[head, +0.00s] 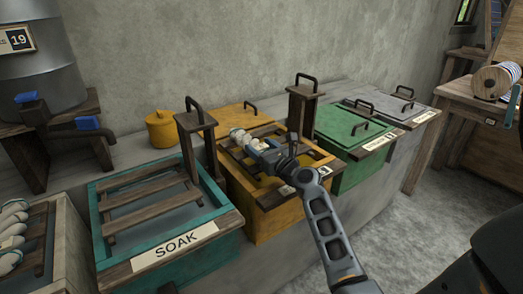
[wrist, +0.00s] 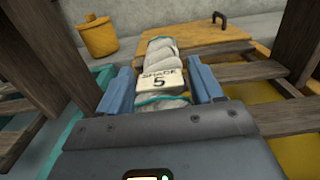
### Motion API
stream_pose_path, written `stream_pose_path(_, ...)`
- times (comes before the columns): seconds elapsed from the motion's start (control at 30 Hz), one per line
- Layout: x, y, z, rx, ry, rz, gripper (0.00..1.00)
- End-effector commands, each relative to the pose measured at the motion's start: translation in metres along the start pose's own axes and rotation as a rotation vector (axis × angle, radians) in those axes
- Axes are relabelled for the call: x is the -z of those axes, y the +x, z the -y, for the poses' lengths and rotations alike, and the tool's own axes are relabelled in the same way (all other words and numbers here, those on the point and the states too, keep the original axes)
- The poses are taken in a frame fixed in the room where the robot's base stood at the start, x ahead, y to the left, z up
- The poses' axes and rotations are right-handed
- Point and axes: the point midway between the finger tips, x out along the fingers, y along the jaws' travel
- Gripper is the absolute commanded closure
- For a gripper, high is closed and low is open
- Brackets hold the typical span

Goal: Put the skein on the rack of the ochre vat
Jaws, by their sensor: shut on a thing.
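The white skein (head: 243,139) is at the slatted wooden rack (head: 262,157) of the ochre vat (head: 252,212). In the wrist view the skein (wrist: 162,60) carries a tag (wrist: 160,79) reading "SHADE 5" and a teal band. My gripper (head: 266,145) is shut on the skein, with one blue finger on each side of it. In the wrist view my gripper (wrist: 162,88) hides the near end of the skein. I cannot tell whether the skein touches the slats.
A teal SOAK vat (head: 165,222) with an empty rack stands left. Upright posts with handles (head: 302,108) flank the ochre vat. A green lidded vat (head: 350,135) and a grey one (head: 402,115) stand right. More skeins (head: 12,235) lie far left. An ochre pot (head: 160,130) stands behind.

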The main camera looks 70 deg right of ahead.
Motion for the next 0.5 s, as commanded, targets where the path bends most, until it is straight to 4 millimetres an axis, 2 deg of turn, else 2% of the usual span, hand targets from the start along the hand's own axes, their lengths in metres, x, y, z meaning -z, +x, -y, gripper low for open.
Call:
stream_pose_path(0.03,0.0015,-0.0004,-0.0001,0.0,0.001,-0.003,0.33)
stream_pose_path(0.3,0.0009,-0.0003,-0.0001,0.0,0.0,-0.002,0.09)
stream_pose_path(0.5,0.0006,-0.0004,-0.0001,0.0,0.0,-0.002,0.09)
